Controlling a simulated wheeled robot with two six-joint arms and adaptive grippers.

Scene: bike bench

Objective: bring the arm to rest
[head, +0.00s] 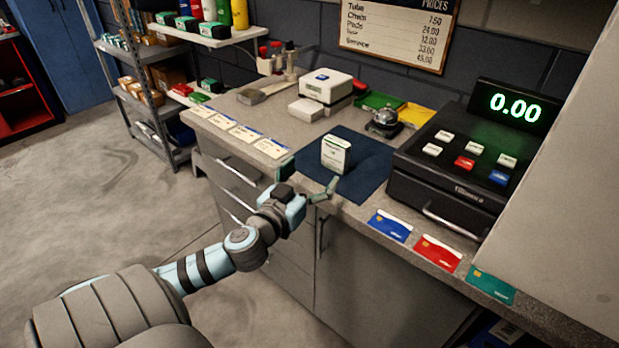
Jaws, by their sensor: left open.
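My left arm reaches in from the lower left toward the counter's front edge. My left gripper (306,180) is open and empty, with its fingers spread at the edge of the dark blue mat (368,165). A small white and green box (336,154) stands upright on the mat, just beyond the fingers and apart from them as far as I can tell. My right gripper is not in view.
A cash register (465,165) reading 0.00 stands at the right. Blue (390,226), red (438,252) and green (491,285) cards lie along the front edge. A bell (385,120), a white printer (326,86) and several labels (245,133) are on the counter (285,118). Open floor lies left.

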